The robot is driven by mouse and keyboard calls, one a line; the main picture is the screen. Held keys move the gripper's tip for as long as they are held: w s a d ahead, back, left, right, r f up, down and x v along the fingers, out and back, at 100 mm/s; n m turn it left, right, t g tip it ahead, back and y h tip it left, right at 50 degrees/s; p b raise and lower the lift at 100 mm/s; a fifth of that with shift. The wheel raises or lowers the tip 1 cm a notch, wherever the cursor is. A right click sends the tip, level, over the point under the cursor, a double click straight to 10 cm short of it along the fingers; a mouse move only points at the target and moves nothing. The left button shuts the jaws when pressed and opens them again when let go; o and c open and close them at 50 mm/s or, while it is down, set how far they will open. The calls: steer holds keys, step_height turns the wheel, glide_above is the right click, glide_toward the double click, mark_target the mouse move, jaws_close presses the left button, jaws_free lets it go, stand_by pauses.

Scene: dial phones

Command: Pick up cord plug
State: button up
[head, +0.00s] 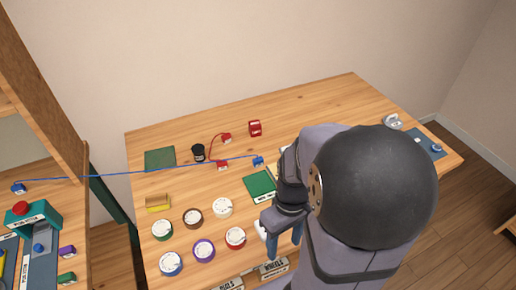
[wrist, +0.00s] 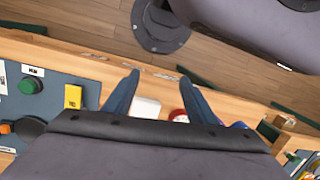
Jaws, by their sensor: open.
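A blue cord plug (head: 258,161) lies on the wooden table near its middle, on the end of a long blue cord (head: 130,173). Another blue plug (head: 18,188) is at the cord's other end on the left bench. Two red plugs, one farther back (head: 226,138) and one nearer (head: 222,166), are joined by a short red cord. Which plug is meant, I cannot tell. My gripper (head: 283,235) is over the table's front part, to the right of and nearer than the blue plug. In the wrist view my gripper (wrist: 158,77) is open and empty. I make out no plug there.
A green board (head: 260,185) lies just in front of the blue plug. Several round dials, one red-rimmed (head: 235,238), cover the front left. The back right table is mostly clear.

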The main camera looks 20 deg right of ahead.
steer(key=w+a+r+m+t+h+p, duration=0.1)
steer(key=w+a+r+p, duration=0.15)
steer(key=r+p, duration=0.65)
steer(key=w+a+r+m+t+p, duration=0.1)
steer(key=w+a+r+p, duration=0.15)
steer(key=r+p, duration=0.6)
steer(key=t+b, duration=1.2)
steer(key=b, duration=1.7)
glide_toward(259, 162)
steer(key=x, duration=0.3)
steer(key=shift+d+f, duration=0.25)
steer(key=shift+f, duration=0.05)
steer(key=shift+w+f+t+b, duration=0.2)
steer(key=shift+t+b, duration=0.2)
steer(key=shift+b, duration=0.2)
steer(key=shift+n, duration=0.3)
steer(key=shift+w+r, duration=0.1)
steer(key=shift+w, duration=0.1)
steer(key=shift+a+x, duration=0.2)
steer(key=shift+x, duration=3.3)
steer(key=c, duration=1.2)
